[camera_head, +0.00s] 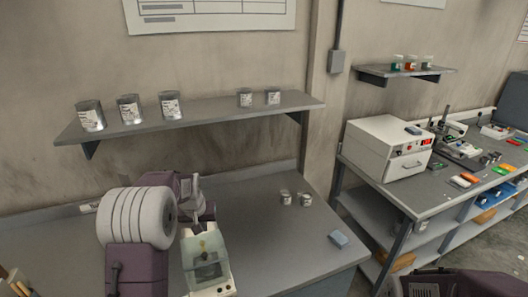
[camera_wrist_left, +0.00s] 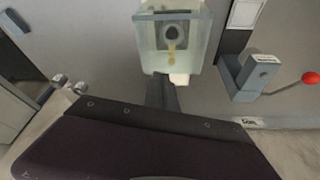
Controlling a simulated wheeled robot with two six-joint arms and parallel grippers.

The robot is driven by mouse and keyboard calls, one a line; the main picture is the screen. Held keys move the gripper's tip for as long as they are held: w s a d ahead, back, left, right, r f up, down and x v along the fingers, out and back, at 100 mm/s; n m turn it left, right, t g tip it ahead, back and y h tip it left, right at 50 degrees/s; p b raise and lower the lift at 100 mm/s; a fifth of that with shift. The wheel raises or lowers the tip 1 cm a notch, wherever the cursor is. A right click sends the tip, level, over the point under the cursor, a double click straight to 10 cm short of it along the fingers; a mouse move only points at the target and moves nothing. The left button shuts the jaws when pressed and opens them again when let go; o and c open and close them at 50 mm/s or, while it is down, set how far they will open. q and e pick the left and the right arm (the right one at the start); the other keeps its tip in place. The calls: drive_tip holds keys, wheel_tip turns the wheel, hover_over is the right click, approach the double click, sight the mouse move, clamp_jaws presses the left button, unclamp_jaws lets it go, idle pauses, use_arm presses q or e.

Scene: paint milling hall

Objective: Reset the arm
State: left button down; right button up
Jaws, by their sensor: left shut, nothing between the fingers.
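My left arm (camera_head: 140,220) is raised over the near bench on the left in the head view. Its left gripper (camera_head: 208,213) is partly hidden by the wrist, beside the far end of a clear-walled box device. In the left wrist view the gripper's dark fingers (camera_wrist_left: 162,94) are closed together and empty, close to the box's edge. The clear-walled box (camera_head: 206,262) stands on a pale base. It also shows in the left wrist view (camera_wrist_left: 172,42), with a dark round part and a yellowish streak inside. My right gripper is out of view.
A grey device with a red-knobbed lever (camera_wrist_left: 262,72) shows in the wrist view. Two small cans (camera_head: 294,198) and a blue block (camera_head: 339,239) sit on the bench. A shelf (camera_head: 215,113) with several cans hangs above. A white oven (camera_head: 388,148) stands right.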

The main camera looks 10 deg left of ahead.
use_arm(q)
drive_tip(key=s+d+f+m+h+b, duration=0.1)
drive_tip(key=s+d+f+b, duration=0.15)
drive_tip(key=s+d, duration=0.2)
drive_tip(key=s+d+f+m+b, duration=0.1)
drive_tip(key=s+d+b, duration=0.2)
drive_tip(key=d, duration=0.3)
drive_tip(key=s+d+f+g, duration=0.1)
drive_tip(key=s+f, duration=0.3)
drive_tip(key=s, duration=0.4)
drive_tip(key=s+d+f+m+g+b, duration=0.1)
drive_tip(key=s+d+f, duration=0.1)
drive_tip(key=s, duration=0.6)
drive_tip(key=shift+f+g, duration=0.3)
drive_tip(key=shift+f, duration=0.55)
drive_tip(key=shift+s+d, duration=0.1)
drive_tip(key=shift+s, duration=0.05)
